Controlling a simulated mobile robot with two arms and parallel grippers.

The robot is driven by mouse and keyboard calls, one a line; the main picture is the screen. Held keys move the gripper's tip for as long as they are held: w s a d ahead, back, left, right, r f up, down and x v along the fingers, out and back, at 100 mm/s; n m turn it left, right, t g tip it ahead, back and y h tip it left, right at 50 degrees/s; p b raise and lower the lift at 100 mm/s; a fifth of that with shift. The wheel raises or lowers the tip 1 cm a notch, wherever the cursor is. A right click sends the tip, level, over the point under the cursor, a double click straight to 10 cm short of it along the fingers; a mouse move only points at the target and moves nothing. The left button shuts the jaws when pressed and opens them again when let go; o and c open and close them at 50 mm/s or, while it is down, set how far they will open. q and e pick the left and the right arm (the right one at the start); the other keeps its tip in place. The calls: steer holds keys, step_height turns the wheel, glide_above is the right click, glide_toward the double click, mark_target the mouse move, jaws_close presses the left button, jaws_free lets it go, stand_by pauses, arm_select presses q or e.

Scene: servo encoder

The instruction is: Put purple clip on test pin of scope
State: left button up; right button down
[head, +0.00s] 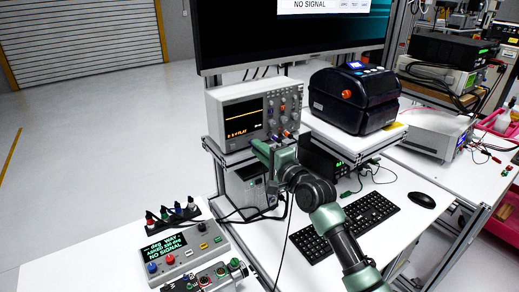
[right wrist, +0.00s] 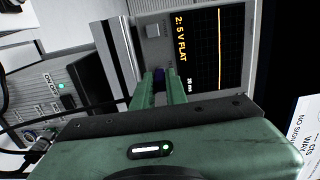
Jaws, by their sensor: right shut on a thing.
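The scope (head: 228,118) is a light grey box on a raised shelf, its lit screen facing me; it also shows turned sideways in the right wrist view (right wrist: 153,48). My right gripper (head: 263,147) is at the lower front of the scope, below the screen. In the right wrist view my right gripper (right wrist: 158,82) is shut on the purple clip (right wrist: 158,73), of which only a small dark purple part shows between the fingertips. The scope's test pin is hidden or too small to make out. I cannot tell whether the clip touches the scope. My left gripper is not in view.
A rack with several coloured clips (head: 172,217) and a control box reading NO SIGNAL (head: 180,252) are at the front left. A black printer-like device (head: 353,98) stands right of the scope. A keyboard (head: 345,224) and mouse (head: 422,200) lie on the table.

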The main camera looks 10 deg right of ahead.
steer(key=shift+w, duration=0.15)
steer(key=c, duration=1.3)
jaws_free()
steer(key=shift+c, duration=0.2)
steer(key=p+v, duration=0.4)
steer(key=v, duration=0.3)
